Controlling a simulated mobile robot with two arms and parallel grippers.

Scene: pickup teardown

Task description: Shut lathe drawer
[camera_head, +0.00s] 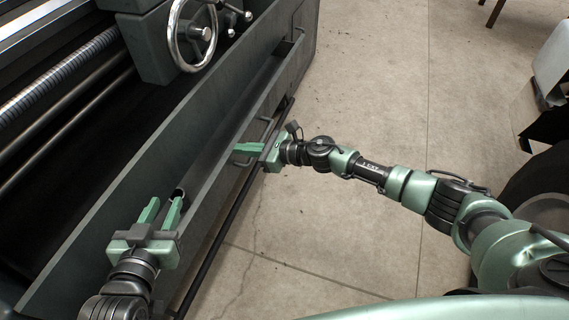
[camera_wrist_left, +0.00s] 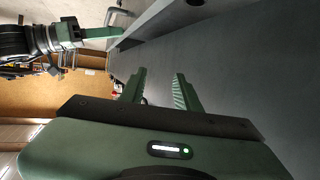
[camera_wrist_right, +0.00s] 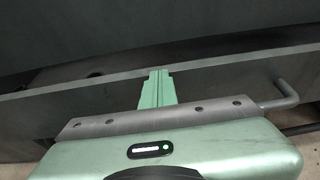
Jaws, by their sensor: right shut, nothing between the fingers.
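The lathe drawer (camera_head: 207,203) is a long dark grey tray along the lathe's lower front, standing out with a gap behind its front panel. The panel (camera_wrist_right: 215,85) also shows in the right wrist view. A bar handle (camera_wrist_right: 286,97) sticks out from it, right of the fingers. My right gripper (camera_head: 240,148) is shut and empty, its fingertips at the panel's top edge beside the handle; contact is unclear. My left gripper (camera_head: 161,205) is open and empty, over the near part of the drawer. Its spread fingers (camera_wrist_left: 157,88) show in the left wrist view.
The lathe (camera_head: 150,40) rises at the left, with a handwheel (camera_head: 192,35) and knobs above the drawer. Bare concrete floor (camera_head: 375,90) lies to the right. A dark rail (camera_head: 222,232) runs low along the lathe's front. A white object (camera_head: 553,60) stands at the right edge.

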